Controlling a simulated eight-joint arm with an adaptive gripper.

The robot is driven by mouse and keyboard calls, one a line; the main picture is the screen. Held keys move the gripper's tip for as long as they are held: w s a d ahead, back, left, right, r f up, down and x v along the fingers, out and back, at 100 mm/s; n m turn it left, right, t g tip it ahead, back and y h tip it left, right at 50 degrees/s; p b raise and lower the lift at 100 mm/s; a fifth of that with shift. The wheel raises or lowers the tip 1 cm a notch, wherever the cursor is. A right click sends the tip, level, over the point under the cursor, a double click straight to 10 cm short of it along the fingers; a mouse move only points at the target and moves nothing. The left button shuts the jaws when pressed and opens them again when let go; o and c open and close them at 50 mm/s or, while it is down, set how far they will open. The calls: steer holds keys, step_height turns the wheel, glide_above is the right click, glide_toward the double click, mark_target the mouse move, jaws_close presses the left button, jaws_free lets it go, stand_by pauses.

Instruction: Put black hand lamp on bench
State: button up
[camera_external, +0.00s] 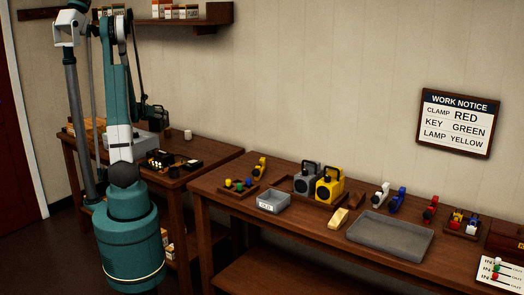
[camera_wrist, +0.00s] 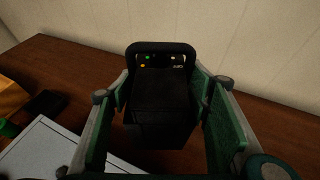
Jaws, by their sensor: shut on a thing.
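A black hand lamp (camera_wrist: 160,98) with a top handle and small coloured lights fills the middle of the wrist view. My gripper (camera_wrist: 160,88) is shut on it, with a green-padded finger along each side. In the external view the black lamp (camera_external: 157,114) shows beside my arm, over the back of the left wooden table (camera_external: 218,155). My arm partly hides it, and I cannot tell whether its base touches the tabletop. The longer wooden bench (camera_external: 232,206) stands to the right.
A grey hand lamp (camera_external: 307,180) and a yellow one (camera_external: 329,187) stand in a tray on the bench. A grey tray (camera_external: 390,237), a small grey bin (camera_external: 273,203) and several clamps are also there. A notice (camera_external: 456,124) reads "LAMP YELLOW". A shelf (camera_external: 205,20) hangs above.

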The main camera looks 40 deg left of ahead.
steer(key=shift+r, duration=0.6)
steer(key=shift+r, duration=0.1)
stand_by(0.3)
steer(key=shift+s+r+n+y, duration=0.1)
steer(key=shift+r+n+y, duration=0.25)
steer(key=shift+r, duration=0.4)
steer(key=s+d+r+n+g+y, duration=0.1)
steer(key=s+r+n+g+y, duration=0.1)
steer(key=r, duration=1.4)
steer(key=shift+s+d+n+y, duration=0.45)
steer(key=shift+s+y, duration=0.1)
steer(key=shift+s, duration=0.15)
steer(key=shift+a, duration=0.1)
steer(key=shift+w, duration=0.1)
